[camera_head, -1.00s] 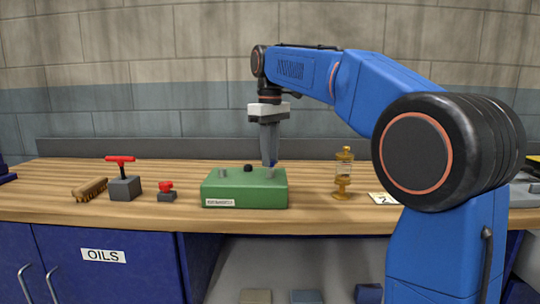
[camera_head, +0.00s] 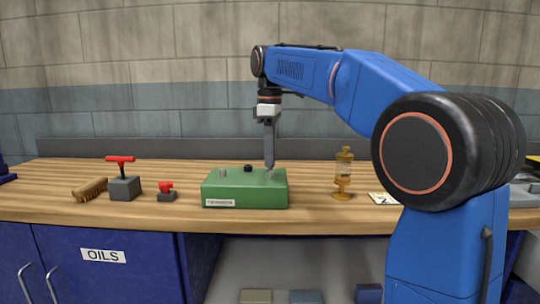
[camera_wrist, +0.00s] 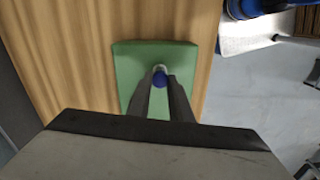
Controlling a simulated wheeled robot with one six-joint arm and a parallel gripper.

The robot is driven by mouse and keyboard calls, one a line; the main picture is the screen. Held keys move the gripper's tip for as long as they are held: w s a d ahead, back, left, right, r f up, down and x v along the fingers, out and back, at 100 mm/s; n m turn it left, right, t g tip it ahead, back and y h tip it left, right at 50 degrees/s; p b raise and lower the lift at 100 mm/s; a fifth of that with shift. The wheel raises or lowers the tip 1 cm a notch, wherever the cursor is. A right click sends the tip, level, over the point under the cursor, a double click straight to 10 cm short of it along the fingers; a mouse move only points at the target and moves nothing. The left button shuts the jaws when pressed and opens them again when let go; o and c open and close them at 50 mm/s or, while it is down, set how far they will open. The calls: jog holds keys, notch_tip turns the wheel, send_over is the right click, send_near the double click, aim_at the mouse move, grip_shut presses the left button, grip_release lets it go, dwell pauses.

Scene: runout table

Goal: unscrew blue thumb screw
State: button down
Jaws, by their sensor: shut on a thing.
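The blue thumb screw (camera_wrist: 159,79) shows in the wrist view on the green block, between my two fingertips. My gripper (camera_wrist: 160,76) is shut on it from above. In the head view my gripper (camera_head: 269,163) points straight down at the right part of the green block (camera_head: 240,193), and its fingers hide the screw there. The green block also shows in the wrist view (camera_wrist: 128,65). A label is on its front face, and a grey post and a black knob stand on its top.
A grey block with a red T-handle (camera_head: 124,187), a small red knob piece (camera_head: 166,190) and a brush (camera_head: 90,189) stand to the left. A brass oiler (camera_head: 343,175) and a number card (camera_head: 383,198) are to the right. The wooden table (camera_head: 310,185) is clear between them.

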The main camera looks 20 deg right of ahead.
jog(key=shift+n, duration=0.3)
jog(key=n, duration=0.3)
jog(key=shift+n, duration=0.7)
jog(key=n, duration=0.3)
jog(key=shift+n, duration=0.8)
jog(key=n, duration=0.2)
jog(key=shift+n, duration=1.3)
